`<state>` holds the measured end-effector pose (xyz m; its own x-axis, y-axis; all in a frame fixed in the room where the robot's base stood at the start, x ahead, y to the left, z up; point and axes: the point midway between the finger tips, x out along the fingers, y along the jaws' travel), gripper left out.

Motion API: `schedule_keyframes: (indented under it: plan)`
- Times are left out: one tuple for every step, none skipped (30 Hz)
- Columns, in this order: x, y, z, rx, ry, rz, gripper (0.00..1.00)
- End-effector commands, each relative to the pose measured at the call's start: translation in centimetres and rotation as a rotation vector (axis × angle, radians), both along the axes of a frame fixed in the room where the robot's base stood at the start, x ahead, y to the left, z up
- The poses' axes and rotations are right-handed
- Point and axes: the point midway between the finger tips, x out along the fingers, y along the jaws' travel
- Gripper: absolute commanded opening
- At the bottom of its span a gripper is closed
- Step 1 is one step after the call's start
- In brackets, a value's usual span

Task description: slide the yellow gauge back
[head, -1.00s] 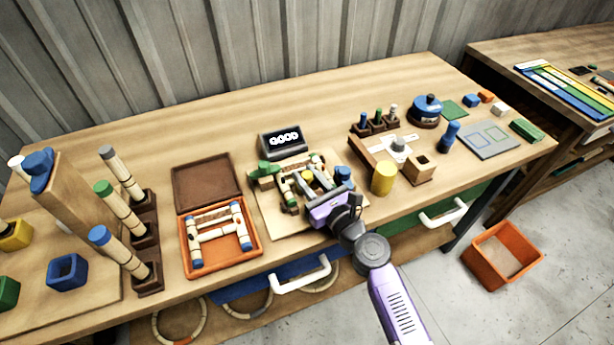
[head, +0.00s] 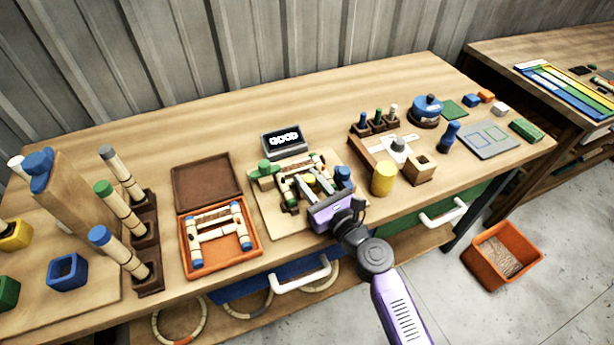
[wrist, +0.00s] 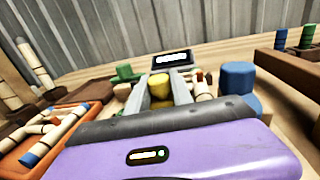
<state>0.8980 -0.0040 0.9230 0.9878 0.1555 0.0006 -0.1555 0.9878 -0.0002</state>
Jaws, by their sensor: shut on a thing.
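The yellow gauge (wrist: 159,86) shows as a yellow rounded piece between the two grey fingers of my gripper (wrist: 161,94) in the wrist view. My gripper is shut on it. In the head view the yellow gauge (head: 311,181) is a small yellow patch on the bending fixture, mostly hidden by my gripper (head: 311,187). The fixture's wooden board (head: 268,216) lies near the table's front edge. A green knob (head: 264,167) is at its left and a blue knob (head: 343,173) at its right. The gauge's lower part is hidden.
A small display (head: 283,139) stands behind the fixture. An orange tray (head: 186,264) with rattan pieces is to the left. A yellow cylinder (head: 383,179) and a wooden block with a hole (head: 420,172) stand close on the right. The table behind the display is clear.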

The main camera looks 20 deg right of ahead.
Motion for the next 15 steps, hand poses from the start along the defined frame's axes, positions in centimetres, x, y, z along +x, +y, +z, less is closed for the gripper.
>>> schedule_keyframes:
  plan:
    - [-1.1, -0.1, -0.1, 0.001, 0.003, -0.001, 0.0]
    - [-1.7, -0.1, -0.1, 0.001, 0.003, -0.001, 0.0]
    - [-2.5, -0.1, -0.1, 0.0, 0.003, -0.001, 0.0]
    - [-3.1, -0.1, -0.2, -0.001, 0.004, -0.001, 0.0]
    - [-3.7, -0.1, -0.2, -0.001, 0.003, -0.001, 0.0]
    - [-4.4, -0.1, -0.2, -0.001, 0.004, -0.002, 0.0]
    - [-4.9, -0.1, -0.2, 0.0, 0.003, -0.002, 0.0]
    - [-5.3, -0.1, -0.2, 0.001, 0.003, -0.002, 0.0]
    - [-5.8, -0.1, -0.2, 0.001, 0.002, -0.002, 0.0]
    - [-6.1, -0.1, -0.1, 0.001, 0.002, -0.002, 0.0]
    - [-6.4, -0.1, -0.1, 0.001, 0.002, -0.002, 0.0]
    - [-6.7, -0.1, -0.1, 0.0, 0.002, -0.002, 0.0]
    - [-6.8, -0.1, -0.1, 0.0, 0.002, -0.002, 0.0]
    - [-6.9, -0.1, -0.1, 0.0, 0.002, -0.001, 0.0]
    - [-6.9, 0.0, 0.0, 0.0, 0.001, -0.001, 0.0]
